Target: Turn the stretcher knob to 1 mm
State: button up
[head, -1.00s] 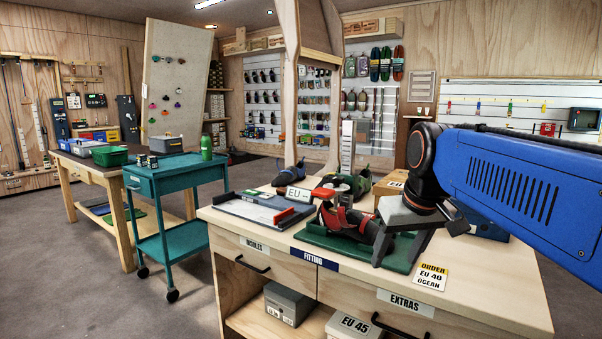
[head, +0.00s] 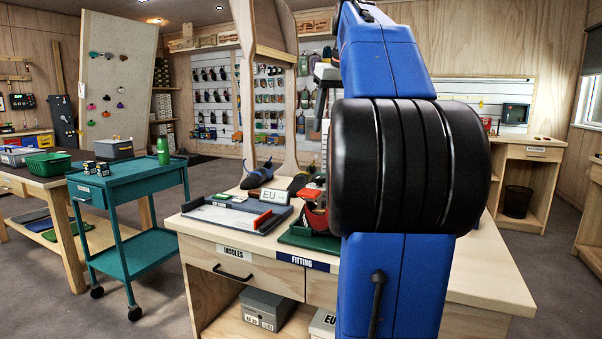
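The stretcher, a red and dark device (head: 314,216) on a green base (head: 304,238), sits on the wooden bench in the head view. Only its left end shows. My blue and black arm stands in front and hides the rest, and I cannot make out the knob or its scale.
A grey tray (head: 222,216) with red end pieces and a EU sign (head: 268,196) lie left of the stretcher. A teal cart (head: 125,186) stands left of the bench. Floor is free between cart and bench. A bin (head: 516,201) stands at the right.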

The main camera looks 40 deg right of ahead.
aim_at(320, 176)
jog(key=x, duration=1.7)
jog(key=shift+f, duration=0.15)
jog(key=c, duration=1.1)
